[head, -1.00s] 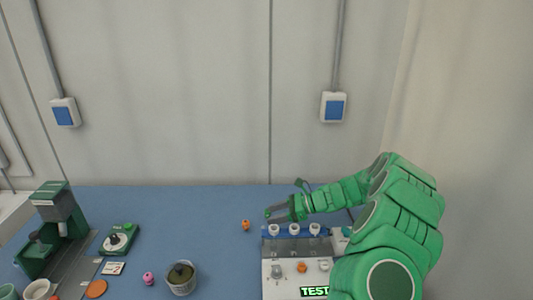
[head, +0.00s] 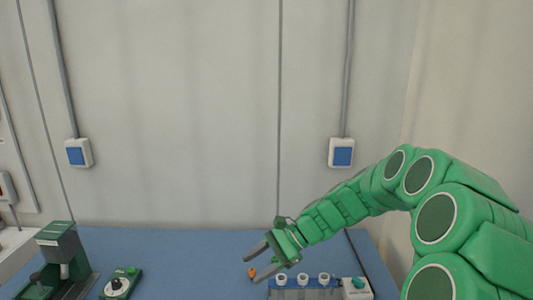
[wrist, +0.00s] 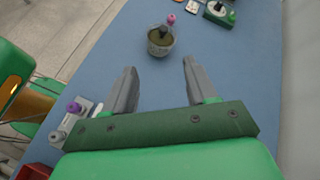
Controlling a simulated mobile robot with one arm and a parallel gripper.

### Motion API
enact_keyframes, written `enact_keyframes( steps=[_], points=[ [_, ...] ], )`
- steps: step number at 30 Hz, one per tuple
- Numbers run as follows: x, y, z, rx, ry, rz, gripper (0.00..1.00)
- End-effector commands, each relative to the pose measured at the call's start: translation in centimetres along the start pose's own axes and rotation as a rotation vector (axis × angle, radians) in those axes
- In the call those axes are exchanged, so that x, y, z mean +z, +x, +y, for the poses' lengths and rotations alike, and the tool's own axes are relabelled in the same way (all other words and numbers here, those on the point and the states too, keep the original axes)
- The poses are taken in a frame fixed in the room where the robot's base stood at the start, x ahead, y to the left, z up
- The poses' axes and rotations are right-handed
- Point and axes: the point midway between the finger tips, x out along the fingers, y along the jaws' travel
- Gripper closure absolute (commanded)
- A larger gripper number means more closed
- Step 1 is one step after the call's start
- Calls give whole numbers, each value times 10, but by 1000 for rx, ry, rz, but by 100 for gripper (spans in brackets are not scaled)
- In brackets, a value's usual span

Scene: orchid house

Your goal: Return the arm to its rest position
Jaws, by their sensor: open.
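My green arm reaches in from the right of the head view. My gripper (head: 272,254) is above the blue table, near the back of a device with several white cups. In the wrist view my gripper (wrist: 157,85) has its two grey fingers spread wide apart, with nothing between them. Blue table top shows between and beyond the fingertips. An orange knob-like piece (head: 251,272) lies on the table just left of the fingers in the head view.
The cup device (head: 300,294) stands below the gripper. A round pot (wrist: 160,41) stands beyond the fingertips. A green machine (head: 62,262) and a small green dial device (head: 118,284) are at the left. The blue table (head: 190,262) is clear between them.

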Motion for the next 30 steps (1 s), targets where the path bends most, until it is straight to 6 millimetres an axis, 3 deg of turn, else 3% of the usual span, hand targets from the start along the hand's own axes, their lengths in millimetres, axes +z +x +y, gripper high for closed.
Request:
enact_keyframes(
  steps=[3, 12, 30],
  points=[
    [24, -2, 18, 51, -82, 38, 43],
    [67, -6, 71, 187, -266, 131, 43],
    [113, -32, 191, 477, -560, 328, 43]
  ],
)
